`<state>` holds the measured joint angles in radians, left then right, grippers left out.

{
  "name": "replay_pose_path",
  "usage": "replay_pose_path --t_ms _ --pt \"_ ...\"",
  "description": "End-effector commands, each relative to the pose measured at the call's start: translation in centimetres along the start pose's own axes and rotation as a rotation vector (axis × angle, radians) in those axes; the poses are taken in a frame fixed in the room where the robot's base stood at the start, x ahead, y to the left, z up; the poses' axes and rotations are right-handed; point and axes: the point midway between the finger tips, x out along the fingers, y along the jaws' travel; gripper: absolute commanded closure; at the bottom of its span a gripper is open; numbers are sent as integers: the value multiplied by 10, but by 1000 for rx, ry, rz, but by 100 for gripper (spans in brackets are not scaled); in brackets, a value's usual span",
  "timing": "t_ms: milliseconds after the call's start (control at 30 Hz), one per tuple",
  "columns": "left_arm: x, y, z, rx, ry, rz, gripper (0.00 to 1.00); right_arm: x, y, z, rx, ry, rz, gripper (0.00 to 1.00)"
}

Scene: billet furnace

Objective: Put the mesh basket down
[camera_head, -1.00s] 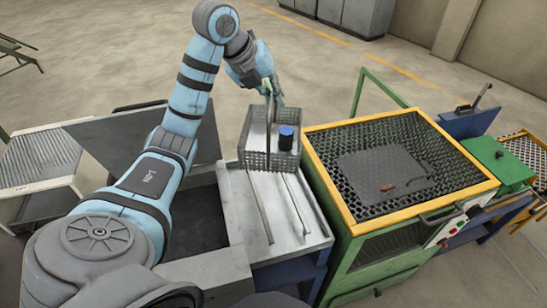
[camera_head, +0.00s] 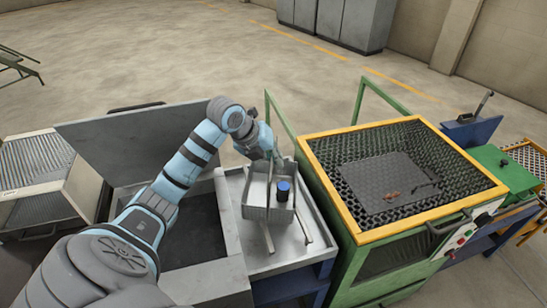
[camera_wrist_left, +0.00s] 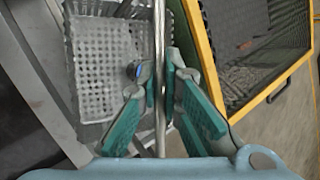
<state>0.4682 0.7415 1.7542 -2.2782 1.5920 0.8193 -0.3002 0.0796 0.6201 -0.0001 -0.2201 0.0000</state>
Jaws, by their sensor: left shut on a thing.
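The grey mesh basket (camera_head: 256,213) is over the pale metal bench top with rails (camera_head: 290,250). I cannot tell for sure whether its bottom touches the rails. A dark blue cylinder (camera_head: 283,191) stands in it. My left gripper (camera_head: 270,157) is above the basket at its upright handle. In the left wrist view, its green fingers (camera_wrist_left: 161,97) are shut on the long metal handle bar (camera_wrist_left: 160,30), and the perforated basket floor (camera_wrist_left: 100,60) lies to the left of the bar. The cylinder is mostly hidden there. My right gripper is out of view.
Right of the bench stands a green furnace-like unit with a yellow rim (camera_head: 372,236) and a mesh interior. Left of the bench is a dark open tank (camera_head: 196,235) with a raised grey lid (camera_head: 130,150). Green upright frames stand behind the bench and unit.

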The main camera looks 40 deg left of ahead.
Motion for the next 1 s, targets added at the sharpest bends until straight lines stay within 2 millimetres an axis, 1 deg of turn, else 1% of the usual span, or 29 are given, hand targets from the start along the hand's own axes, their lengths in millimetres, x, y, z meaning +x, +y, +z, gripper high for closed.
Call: replay_pose_path --t_ms 33,67,100,167,433,567,667,767,900,1000 --pt "0 0 0 0 0 0 100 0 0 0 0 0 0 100" --pt "0 1 -1 -1 3 2 89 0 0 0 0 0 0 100" --pt "0 0 -1 -1 3 2 82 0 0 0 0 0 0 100" --pt "0 0 -1 -1 3 2 73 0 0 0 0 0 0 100" --pt "0 0 0 0 2 1 73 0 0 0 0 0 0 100" --pt "-7 1 1 0 -1 2 73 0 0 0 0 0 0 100" --pt "-21 1 2 1 -3 4 73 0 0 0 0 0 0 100" --pt "-43 1 2 3 -5 4 73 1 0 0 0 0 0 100" --pt "-79 2 2 3 -5 5 73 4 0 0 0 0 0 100" --pt "-102 2 1 2 -4 5 73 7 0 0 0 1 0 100"
